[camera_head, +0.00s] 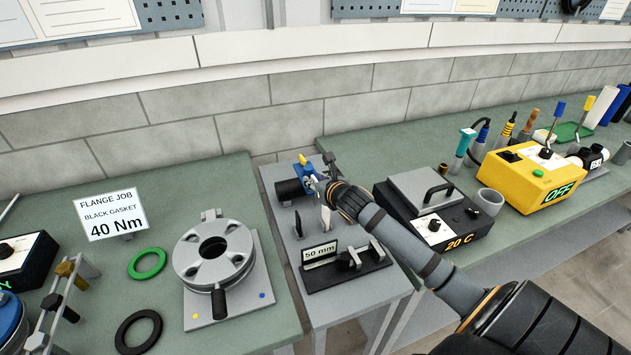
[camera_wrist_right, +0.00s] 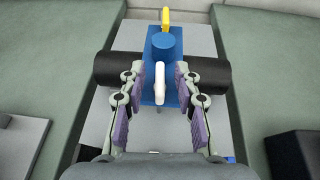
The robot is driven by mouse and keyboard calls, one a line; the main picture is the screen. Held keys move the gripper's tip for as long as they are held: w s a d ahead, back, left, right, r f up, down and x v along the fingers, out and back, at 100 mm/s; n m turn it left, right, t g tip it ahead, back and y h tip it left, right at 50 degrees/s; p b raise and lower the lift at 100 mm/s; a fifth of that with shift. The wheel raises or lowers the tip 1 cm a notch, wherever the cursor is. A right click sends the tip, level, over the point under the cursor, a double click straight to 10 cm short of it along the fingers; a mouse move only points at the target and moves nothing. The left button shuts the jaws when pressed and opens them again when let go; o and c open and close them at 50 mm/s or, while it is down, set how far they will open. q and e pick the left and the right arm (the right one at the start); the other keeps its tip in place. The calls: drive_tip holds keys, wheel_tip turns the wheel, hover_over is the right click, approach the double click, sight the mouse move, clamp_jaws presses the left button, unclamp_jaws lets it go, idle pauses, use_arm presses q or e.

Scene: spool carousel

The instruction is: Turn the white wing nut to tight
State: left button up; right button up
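The white wing nut (camera_wrist_right: 160,78) stands upright on a blue clamp-like fixture (camera_wrist_right: 161,50) in the right wrist view. My right gripper (camera_wrist_right: 155,112) is open, with its purple finger pads on either side of the wing nut and visible gaps between. I cannot tell that either pad touches it. A yellow lever (camera_wrist_right: 166,18) is at the far end of the blue fixture. In the head view the blue fixture (camera_head: 304,176) sits at the back of the grey stand, and my right gripper (camera_head: 318,184) reaches it, hiding the wing nut. My left gripper is not in view.
A black cylinder (camera_wrist_right: 119,68) lies across under the blue fixture. A "50 mm" black gauge block (camera_head: 345,266) stands nearer on the grey stand (camera_head: 335,309). A flange (camera_head: 214,252) is left, a hot plate (camera_head: 433,212) and yellow "OFF" box (camera_head: 528,175) right.

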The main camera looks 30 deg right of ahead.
drive_tip(key=shift+w+f, duration=0.15)
drive_tip(key=shift+w, duration=0.1)
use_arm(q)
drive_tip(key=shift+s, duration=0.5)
use_arm(e)
clamp_jaws()
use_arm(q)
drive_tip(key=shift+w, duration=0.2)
